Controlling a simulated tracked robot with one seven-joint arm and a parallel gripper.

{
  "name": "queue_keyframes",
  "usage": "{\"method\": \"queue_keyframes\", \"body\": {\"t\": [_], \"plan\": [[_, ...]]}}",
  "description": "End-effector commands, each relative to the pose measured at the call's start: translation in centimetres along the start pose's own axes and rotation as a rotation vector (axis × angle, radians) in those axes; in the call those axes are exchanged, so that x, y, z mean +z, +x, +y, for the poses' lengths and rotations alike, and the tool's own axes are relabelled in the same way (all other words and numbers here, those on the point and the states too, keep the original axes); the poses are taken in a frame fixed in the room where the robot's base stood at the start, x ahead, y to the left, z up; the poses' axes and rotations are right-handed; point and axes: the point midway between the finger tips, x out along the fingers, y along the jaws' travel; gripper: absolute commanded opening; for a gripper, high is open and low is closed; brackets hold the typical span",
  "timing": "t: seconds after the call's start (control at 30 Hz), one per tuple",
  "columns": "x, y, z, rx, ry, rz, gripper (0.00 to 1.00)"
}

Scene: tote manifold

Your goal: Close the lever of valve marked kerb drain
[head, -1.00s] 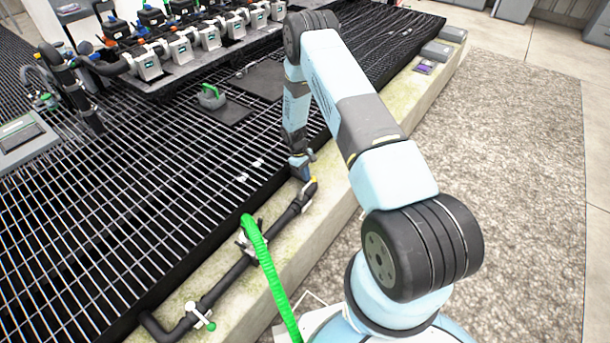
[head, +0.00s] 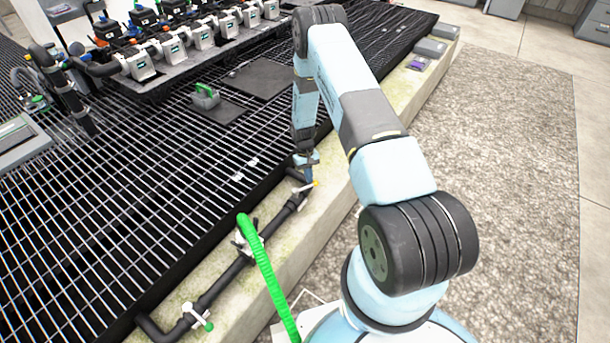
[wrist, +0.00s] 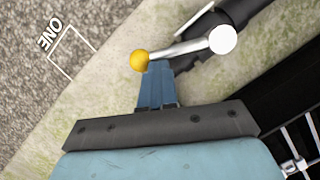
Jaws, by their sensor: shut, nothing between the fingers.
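A valve lever (head: 303,187) with a yellow knob sits at the far end of the dark pipe along the concrete kerb. In the wrist view the lever (wrist: 185,48) is a silver rod between a white round cap and the yellow knob (wrist: 139,61), lying crosswise to the dark pipe. My gripper (head: 309,178) is shut and empty, low at this lever. In the wrist view its blue fingertips (wrist: 157,68) are right beside the yellow knob; contact cannot be told for sure. No kerb drain marking is readable.
The dark pipe (head: 222,284) runs along the kerb, with a green-tipped valve lever (head: 200,316) at its near end. A green hose (head: 266,275) rises near the middle valve (head: 247,242). Black grating (head: 130,190) lies left; gravel (head: 490,150) is open at right.

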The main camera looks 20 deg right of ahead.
Motion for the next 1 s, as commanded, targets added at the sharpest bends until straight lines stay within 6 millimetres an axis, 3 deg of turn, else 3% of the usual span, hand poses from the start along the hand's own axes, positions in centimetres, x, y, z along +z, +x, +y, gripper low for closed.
{"method": "queue_keyframes", "body": {"t": [0.47, 1.0], "plan": [[3.4, 1.0, 0.7, -0.134, 0.436, -0.002, 0.0], [6.5, 2.0, -0.5, -0.266, 0.866, -0.003, 0.0]]}}
